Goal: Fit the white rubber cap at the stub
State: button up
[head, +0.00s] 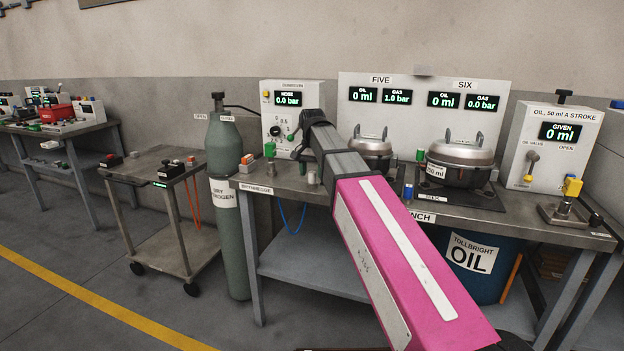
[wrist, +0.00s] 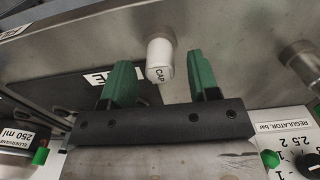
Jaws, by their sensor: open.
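The white cap (wrist: 160,62), marked CAP, shows in the wrist view between the two green fingers of my gripper (wrist: 162,78). The fingers are open, with a gap on each side of the cap. A short grey cylinder (wrist: 157,20) meets the cap's far end; I cannot tell how far the cap sits over it. Another metal cylinder (wrist: 300,56) stands to the right, apart from my fingers. A small metal cylinder (head: 312,178) stands on the bench left of my arm.
The bench (head: 430,205) carries two lidded pots, the nearer one (head: 460,163) right of my arm. A regulator box (head: 290,110) stands behind my arm, and an oil box (head: 552,145) at the right. A green gas cylinder (head: 226,190) and a trolley (head: 150,172) stand left.

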aim_at(312, 172)
dwell(0.6)
grip_shut()
jog(key=shift+r, duration=0.15)
jog(key=shift+r, duration=2.85)
